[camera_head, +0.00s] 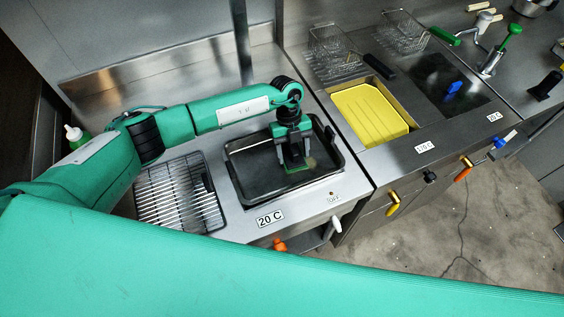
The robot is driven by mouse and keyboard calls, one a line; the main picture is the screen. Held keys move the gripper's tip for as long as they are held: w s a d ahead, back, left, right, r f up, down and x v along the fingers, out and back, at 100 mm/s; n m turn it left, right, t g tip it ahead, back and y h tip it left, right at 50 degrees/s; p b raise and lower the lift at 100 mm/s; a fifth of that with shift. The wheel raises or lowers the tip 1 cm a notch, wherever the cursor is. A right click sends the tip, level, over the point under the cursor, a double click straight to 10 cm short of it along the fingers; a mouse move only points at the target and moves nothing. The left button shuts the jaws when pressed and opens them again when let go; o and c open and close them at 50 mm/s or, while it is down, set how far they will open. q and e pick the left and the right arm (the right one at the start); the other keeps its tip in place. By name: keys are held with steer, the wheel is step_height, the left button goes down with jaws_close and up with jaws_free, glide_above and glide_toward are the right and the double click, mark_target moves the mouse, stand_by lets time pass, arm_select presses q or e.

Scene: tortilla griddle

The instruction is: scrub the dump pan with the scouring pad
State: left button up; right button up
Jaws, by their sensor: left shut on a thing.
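The dump pan (251,185) is a dark rectangular pan with a raised rim, set into the steel counter at the middle of the head view. My left gripper (297,163) points down over the right half of the pan. It is shut on the scouring pad (299,169), a small green-edged piece low at the pan's floor. The fingers hide most of the pad. The pad seems to touch the pan floor, but I cannot tell for sure. My right gripper is out of the view.
A slatted grill rack (180,196) lies left of the pan. A yellow tray (371,112) and wire fry baskets (404,30) are to the right. A "20 C" label (270,218) and an orange knob (279,245) are on the counter front.

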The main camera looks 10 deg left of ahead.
mark_target(303, 155)
arm_select(q)
steer(key=shift+w+d+f+b, duration=0.25)
steer(key=shift+w+d+b, duration=0.2)
steer(key=shift+d+b, duration=0.35)
steer(key=shift+w+d, duration=0.25)
steer(key=shift+d, duration=0.05)
steer(key=shift+d+r+b, duration=0.15)
steer(key=shift+d+b, duration=0.05)
steer(key=shift+b, duration=0.1)
steer(key=o, duration=0.7)
steer(key=shift+w, duration=0.1)
steer(key=shift+f+b, duration=0.3)
steer(key=shift+f, duration=0.15)
steer(key=shift+c, duration=0.2)
